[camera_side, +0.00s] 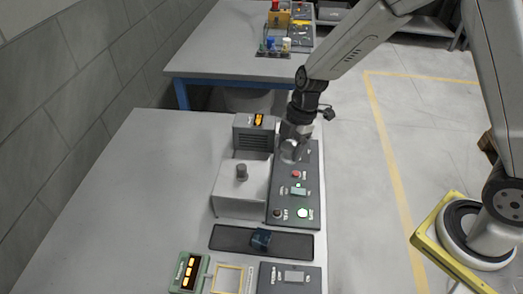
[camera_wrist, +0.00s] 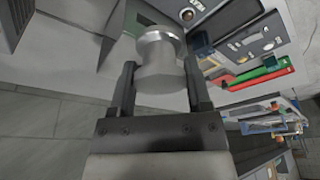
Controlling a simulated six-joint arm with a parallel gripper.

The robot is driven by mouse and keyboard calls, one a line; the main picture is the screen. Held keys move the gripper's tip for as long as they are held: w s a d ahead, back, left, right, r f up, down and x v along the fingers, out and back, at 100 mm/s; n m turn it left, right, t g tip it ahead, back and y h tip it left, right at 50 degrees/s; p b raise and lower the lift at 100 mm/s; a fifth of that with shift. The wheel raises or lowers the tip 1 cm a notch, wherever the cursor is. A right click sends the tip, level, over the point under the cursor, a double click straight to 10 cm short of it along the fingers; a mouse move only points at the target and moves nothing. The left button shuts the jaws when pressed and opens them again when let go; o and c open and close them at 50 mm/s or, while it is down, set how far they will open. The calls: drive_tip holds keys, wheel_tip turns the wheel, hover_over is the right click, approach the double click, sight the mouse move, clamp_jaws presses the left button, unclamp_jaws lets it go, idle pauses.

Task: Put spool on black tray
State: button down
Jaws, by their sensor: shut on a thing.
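In the side view, my gripper (camera_side: 296,131) points down over the far end of a dark control panel. It is shut on a pale grey spool (camera_side: 289,151), partly hidden by the fingers. In the wrist view, the spool (camera_wrist: 161,52) sits between the two dark fingers of my gripper (camera_wrist: 160,78), its flanged end outward. I cannot tell whether the spool touches the panel. The black tray (camera_side: 229,237) lies flat on the near part of the table, well apart from the gripper.
The control panel (camera_side: 283,184) with buttons and lights runs along the table's right edge. Beside it are a grey box with a knob (camera_side: 240,190) and a grey unit with an orange display (camera_side: 253,132). A green device (camera_side: 188,272) stands at the front. The table's left side is clear.

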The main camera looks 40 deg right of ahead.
sight(286, 148)
wheel_tip(286, 148, up, 5)
drive_tip(key=s+a+m+t, duration=0.1)
drive_tip(key=a+m, duration=0.1)
drive_tip(key=a, duration=0.9)
drive_tip(key=s+a+m, duration=0.2)
drive_tip(key=a, duration=0.8)
wheel_tip(286, 148, down, 11)
drive_tip(key=shift+w+r+m, duration=0.15)
drive_tip(key=shift+w+m, duration=0.15)
drive_tip(key=shift+a, duration=0.1)
drive_tip(key=shift+f, duration=3.35)
drive_tip(key=shift+f, duration=0.55)
